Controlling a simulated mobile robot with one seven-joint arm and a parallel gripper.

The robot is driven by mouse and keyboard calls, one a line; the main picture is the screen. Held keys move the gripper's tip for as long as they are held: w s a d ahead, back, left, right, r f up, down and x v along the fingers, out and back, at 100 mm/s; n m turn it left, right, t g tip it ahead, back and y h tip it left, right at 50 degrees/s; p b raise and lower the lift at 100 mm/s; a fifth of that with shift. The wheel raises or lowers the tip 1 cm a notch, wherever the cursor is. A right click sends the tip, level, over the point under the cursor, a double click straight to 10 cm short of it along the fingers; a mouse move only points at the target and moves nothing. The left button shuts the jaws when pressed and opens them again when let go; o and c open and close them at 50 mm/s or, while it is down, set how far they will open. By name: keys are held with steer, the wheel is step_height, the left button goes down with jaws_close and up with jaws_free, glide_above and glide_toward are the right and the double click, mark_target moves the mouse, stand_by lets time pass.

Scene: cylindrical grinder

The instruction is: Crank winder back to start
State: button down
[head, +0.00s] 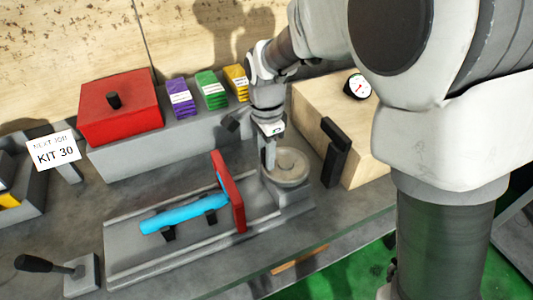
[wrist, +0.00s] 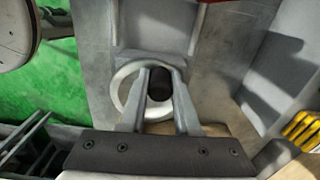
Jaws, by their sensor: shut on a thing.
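The winder is a round grey wheel (head: 291,165) at the right end of the grey machine bed. In the wrist view its pale ring (wrist: 124,88) shows beneath my fingers, with a dark knob (wrist: 161,86) between them. My gripper (head: 268,165) points down at the wheel's left side in the head view. Its two fingers (wrist: 161,74) are shut on the dark knob, one on each side. In the head view my fingers hide the knob.
A red upright plate (head: 228,190) stands just left of my gripper, beside a blue cylinder (head: 185,213) on black supports. A wooden box (head: 310,115) with a black handle (head: 335,152) stands at right. A black-handled lever (head: 35,263) is at front left. Coloured blocks (head: 211,90) line the ledge behind.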

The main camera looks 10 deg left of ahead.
steer(key=c, duration=0.6)
jaws_free()
step_height(320, 180, up, 18)
steer(key=p, duration=0.2)
steer(key=shift+f+p, duration=0.25)
steer(key=shift+p, duration=0.15)
